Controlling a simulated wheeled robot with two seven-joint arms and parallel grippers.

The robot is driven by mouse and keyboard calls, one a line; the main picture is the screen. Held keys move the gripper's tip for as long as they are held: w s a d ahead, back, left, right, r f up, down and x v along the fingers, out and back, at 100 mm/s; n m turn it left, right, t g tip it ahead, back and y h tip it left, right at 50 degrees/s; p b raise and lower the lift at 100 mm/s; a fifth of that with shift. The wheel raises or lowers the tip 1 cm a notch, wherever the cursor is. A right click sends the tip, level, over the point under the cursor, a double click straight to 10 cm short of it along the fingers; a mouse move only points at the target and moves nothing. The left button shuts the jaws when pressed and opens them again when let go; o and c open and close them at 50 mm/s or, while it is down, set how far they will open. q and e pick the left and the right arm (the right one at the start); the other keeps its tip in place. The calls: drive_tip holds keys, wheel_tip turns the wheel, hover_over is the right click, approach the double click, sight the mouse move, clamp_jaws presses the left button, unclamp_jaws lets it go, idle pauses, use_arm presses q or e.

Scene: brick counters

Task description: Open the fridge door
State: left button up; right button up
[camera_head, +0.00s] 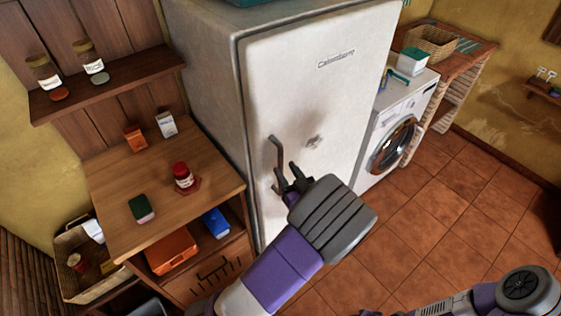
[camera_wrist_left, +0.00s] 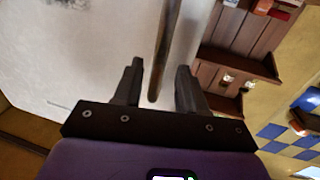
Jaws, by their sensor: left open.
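A white, worn fridge (camera_head: 309,80) stands in the middle of the head view with its door closed. Its metal bar handle (camera_head: 277,160) is on the door's left side. My left gripper (camera_head: 288,178) is at the lower part of the handle, with its fingers open. In the left wrist view the handle (camera_wrist_left: 162,60) runs down between the two fingers of the gripper (camera_wrist_left: 157,88), with gaps on both sides. My right arm (camera_head: 500,296) shows at the lower right, but its gripper does not.
A wooden shelf unit (camera_head: 150,175) with a red-lidded jar (camera_head: 182,175) and small boxes stands left of the fridge. A washing machine (camera_head: 402,125) stands to the right. The tiled floor (camera_head: 440,210) in front is clear.

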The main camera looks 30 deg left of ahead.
sight(282, 164)
use_arm(q)
drive_tip(key=shift+x, duration=2.25)
drive_tip(key=shift+c, duration=0.5)
clamp_jaws()
